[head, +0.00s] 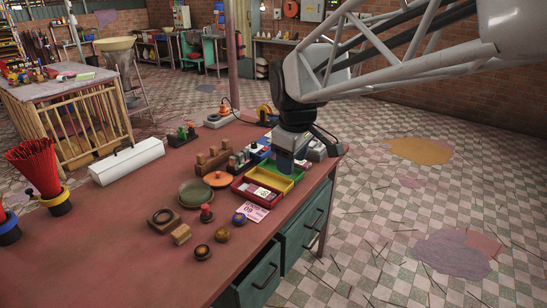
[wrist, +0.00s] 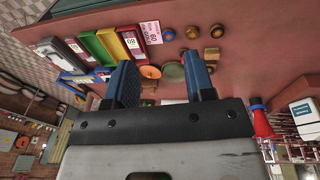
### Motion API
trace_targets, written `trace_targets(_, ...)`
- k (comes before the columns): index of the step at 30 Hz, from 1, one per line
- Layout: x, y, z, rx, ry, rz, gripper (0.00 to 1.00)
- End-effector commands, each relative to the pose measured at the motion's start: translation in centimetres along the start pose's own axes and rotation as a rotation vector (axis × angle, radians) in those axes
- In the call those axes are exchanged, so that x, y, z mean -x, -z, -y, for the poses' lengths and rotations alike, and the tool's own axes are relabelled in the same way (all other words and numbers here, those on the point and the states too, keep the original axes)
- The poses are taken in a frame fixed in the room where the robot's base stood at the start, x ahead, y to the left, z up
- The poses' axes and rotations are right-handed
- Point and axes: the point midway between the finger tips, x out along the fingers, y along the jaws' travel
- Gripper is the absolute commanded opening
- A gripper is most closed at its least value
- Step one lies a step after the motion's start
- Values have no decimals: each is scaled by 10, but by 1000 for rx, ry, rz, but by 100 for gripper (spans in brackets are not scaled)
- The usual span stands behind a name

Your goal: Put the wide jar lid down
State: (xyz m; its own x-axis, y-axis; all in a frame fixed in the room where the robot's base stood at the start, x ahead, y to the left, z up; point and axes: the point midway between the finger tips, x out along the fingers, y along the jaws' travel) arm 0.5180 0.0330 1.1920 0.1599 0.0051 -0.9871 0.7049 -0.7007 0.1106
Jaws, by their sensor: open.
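An orange round lid with a small knob (head: 218,179), which looks like the wide jar lid, lies flat on the red-brown table between a green round dish (head: 195,192) and a red tray (head: 252,193). In the wrist view the orange lid (wrist: 150,72) shows between my fingers, beyond their tips. My gripper (head: 284,165) is above the far right part of the table, to the right of the lid and apart from it.
A yellow tray (head: 281,180) and small blocks stand close below my gripper. Wooden blocks (head: 212,160), a red stamp (head: 207,213) and small round pots (head: 202,252) stand near the lid. A white box (head: 127,160) lies at the left.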

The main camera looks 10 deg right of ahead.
Motion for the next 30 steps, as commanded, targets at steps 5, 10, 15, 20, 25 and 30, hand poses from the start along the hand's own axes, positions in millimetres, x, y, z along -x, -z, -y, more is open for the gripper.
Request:
trace_targets(5,4,-47,30,-198,-15,-14,49)
trace_targets(10,1,-88,58,-387,-26,-27,49)
trace_targets(15,-6,-127,87,-574,-34,-41,49)
trace_targets(20,-13,-154,108,-714,-40,-54,49)
trace_targets(25,-19,-169,120,-795,-42,-61,49)
trace_targets(30,-21,-173,123,-816,-42,-62,49)
